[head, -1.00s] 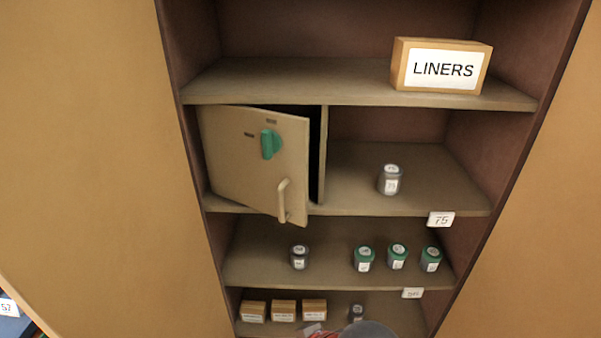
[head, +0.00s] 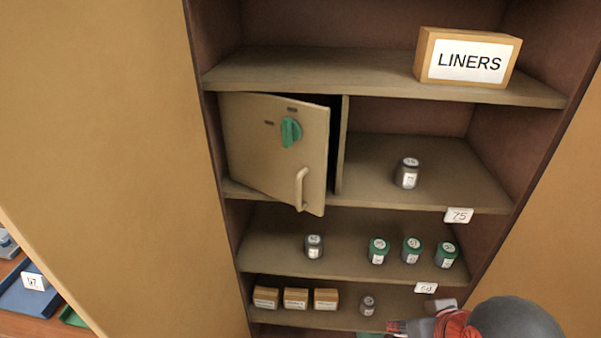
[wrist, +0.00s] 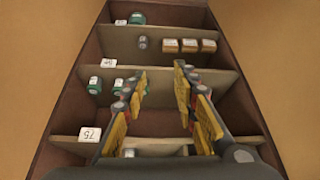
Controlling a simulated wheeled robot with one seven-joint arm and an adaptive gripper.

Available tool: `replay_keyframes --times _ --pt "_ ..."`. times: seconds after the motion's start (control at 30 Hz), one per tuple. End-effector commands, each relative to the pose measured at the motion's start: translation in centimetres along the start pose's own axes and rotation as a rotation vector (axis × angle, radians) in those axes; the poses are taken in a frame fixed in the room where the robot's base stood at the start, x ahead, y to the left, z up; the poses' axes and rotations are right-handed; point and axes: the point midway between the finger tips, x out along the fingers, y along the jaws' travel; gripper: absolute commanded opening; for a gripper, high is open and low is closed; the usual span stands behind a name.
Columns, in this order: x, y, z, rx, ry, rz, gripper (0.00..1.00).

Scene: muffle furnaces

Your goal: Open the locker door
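The locker door (head: 262,160) is a tan panel on the left of the middle shelf in the head view. It stands ajar, with a dark gap along its right side. It carries a green knob (head: 291,132) and a pale bar handle (head: 301,188) near its lower right edge. My gripper (wrist: 160,78) shows in the wrist view with its two yellow-padded fingers spread apart and nothing between them. In the head view my arm is at the bottom right, below and to the right of the door and apart from it. The locker's inside is mostly hidden.
A LINERS box (head: 467,57) stands on the shelf above. A grey jar (head: 407,173) stands right of the locker. Green-lidded jars (head: 412,250) and small boxes (head: 296,299) fill lower shelves. Tall tan panels flank the cabinet. A blue tray (head: 28,296) lies at far left.

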Motion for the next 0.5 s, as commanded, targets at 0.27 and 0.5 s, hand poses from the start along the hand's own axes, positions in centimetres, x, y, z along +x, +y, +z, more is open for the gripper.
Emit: replay_keyframes --times 0.27,0.5 --pt "3.3 -6.5 1.4 -0.360 -0.205 -0.041 0.29" --pt "6.3 -7.9 0.8 -0.929 -0.356 0.137 0.29"
